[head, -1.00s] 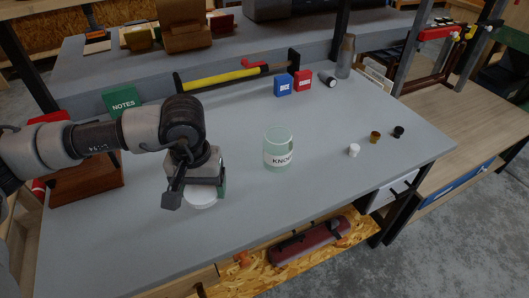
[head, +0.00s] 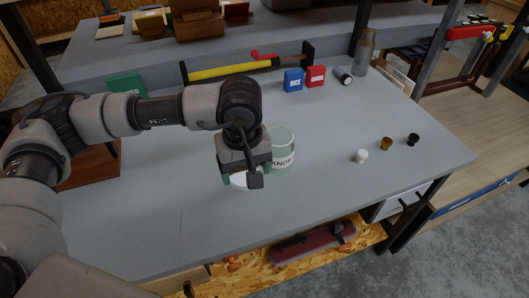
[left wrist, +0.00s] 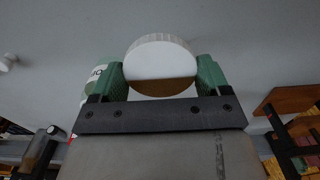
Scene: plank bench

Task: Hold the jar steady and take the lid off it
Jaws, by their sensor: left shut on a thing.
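The clear greenish glass jar (head: 283,155) stands upright on the grey bench, its label partly readable as "KNO". Its mouth looks open, with no lid on it. My left gripper (head: 243,176) is just left of the jar in the head view and partly overlaps it. It is shut on a round white lid (head: 238,181), which shows below the fingers. In the left wrist view the lid (left wrist: 162,55) sits between the green finger pads, and part of the jar (left wrist: 97,74) shows behind the left pad. Whether the gripper touches the jar I cannot tell. My right gripper is out of view.
A white cap (head: 361,156), a brown cap (head: 386,144) and a black cap (head: 413,139) lie to the right of the jar. A blue box (head: 293,80), a red box (head: 316,76) and a yellow-handled tool (head: 230,68) are behind. The bench front is clear.

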